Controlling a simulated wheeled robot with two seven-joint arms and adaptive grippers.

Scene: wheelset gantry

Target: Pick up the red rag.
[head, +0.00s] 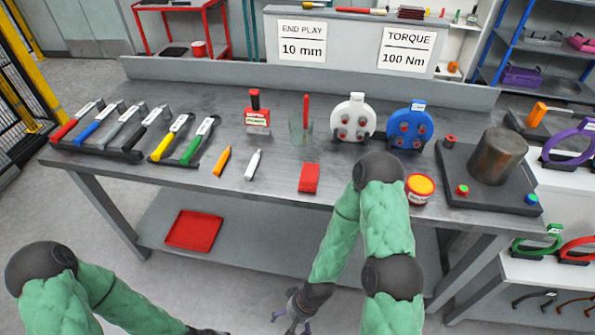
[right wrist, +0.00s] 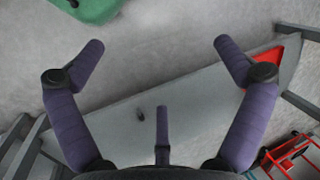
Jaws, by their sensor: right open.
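The red rag (head: 309,177) is a small folded cloth lying flat near the front edge of the grey workbench, left of my right arm in the head view. My right gripper (head: 289,322) is low in front of the bench, below the tabletop and apart from the rag. In the right wrist view its purple fingers (right wrist: 160,48) are spread wide with nothing between them. I cannot make out the rag in that view. My left arm enters at the lower left of the head view, and its gripper is cut off by the bottom edge.
On the bench (head: 120,163), a white marker (head: 253,165) and an orange one (head: 222,161) lie left of the rag. A red-and-yellow tub (head: 420,188) stands to the right. A red tray (head: 194,231) lies on the lower shelf. The bench's front edge lies between gripper and rag.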

